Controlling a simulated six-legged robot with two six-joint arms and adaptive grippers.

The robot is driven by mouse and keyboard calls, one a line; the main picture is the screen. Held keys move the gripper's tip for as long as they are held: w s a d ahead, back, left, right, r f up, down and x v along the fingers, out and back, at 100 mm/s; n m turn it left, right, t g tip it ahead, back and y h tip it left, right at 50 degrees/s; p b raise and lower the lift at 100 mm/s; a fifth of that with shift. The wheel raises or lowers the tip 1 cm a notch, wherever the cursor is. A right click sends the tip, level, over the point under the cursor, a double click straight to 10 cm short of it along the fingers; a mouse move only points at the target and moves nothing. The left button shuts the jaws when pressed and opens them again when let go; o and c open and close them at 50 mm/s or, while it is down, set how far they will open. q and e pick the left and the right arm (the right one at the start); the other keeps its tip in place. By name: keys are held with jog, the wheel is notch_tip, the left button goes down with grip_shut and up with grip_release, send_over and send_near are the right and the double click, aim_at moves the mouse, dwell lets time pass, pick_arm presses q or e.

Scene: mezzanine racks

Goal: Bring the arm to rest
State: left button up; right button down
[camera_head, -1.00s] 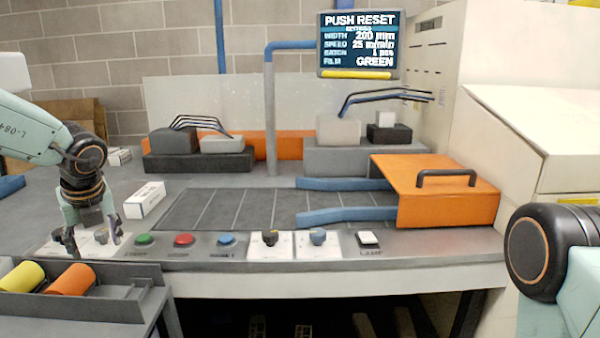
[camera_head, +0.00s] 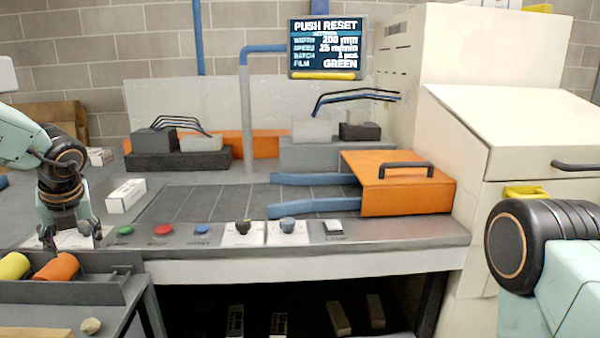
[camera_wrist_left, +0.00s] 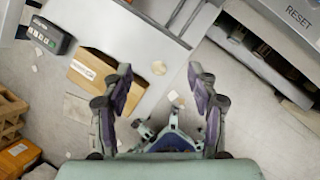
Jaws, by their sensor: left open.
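My left gripper (camera_head: 70,236) hangs at the left of the head view, fingers down, near the left end of the control panel (camera_head: 400,238). In the left wrist view my left gripper (camera_wrist_left: 157,100) is open, with nothing between its fingers and the floor far below. My right arm shows only as a black joint and pale link at the right of the head view; its gripper is out of frame.
The panel carries green (camera_head: 125,230), red (camera_head: 163,230) and blue (camera_head: 202,229) buttons. A white box (camera_head: 126,196) lies behind it. A tray with yellow (camera_head: 13,266) and orange (camera_head: 57,268) rolls stands in front. The screen (camera_head: 326,48) reads PUSH RESET.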

pick_arm(q)
jog(key=s+d+f+m+t, duration=0.1)
jog(key=s+d+f+m, duration=0.25)
jog(key=f+m, duration=0.6)
jog(key=s+d+f+m+t, duration=0.1)
jog(key=s+d+f+m, duration=0.3)
jog(key=m, duration=1)
jog(key=s+d+f+m+t, duration=0.1)
jog(key=s+d+f+m, duration=0.1)
jog(key=d+f+m, duration=0.75)
jog(key=s+d+f+m+g+h, duration=0.1)
jog(key=s+d+f+m+g, duration=0.1)
jog(key=s, duration=0.7)
jog(key=s+d+f+m+g+h, duration=0.1)
jog(key=s+d+f+m+g, duration=0.1)
jog(key=s+f+m, duration=0.3)
jog(key=s+d+f+m+g+h, duration=0.1)
jog(key=s+f+m+g+h, duration=0.1)
jog(key=s, duration=1)
jog(key=shift+s+d+f+m, duration=0.4)
jog(key=shift+f+m, duration=0.3)
jog(key=shift+f, duration=0.2)
jog(key=shift+w, duration=0.1)
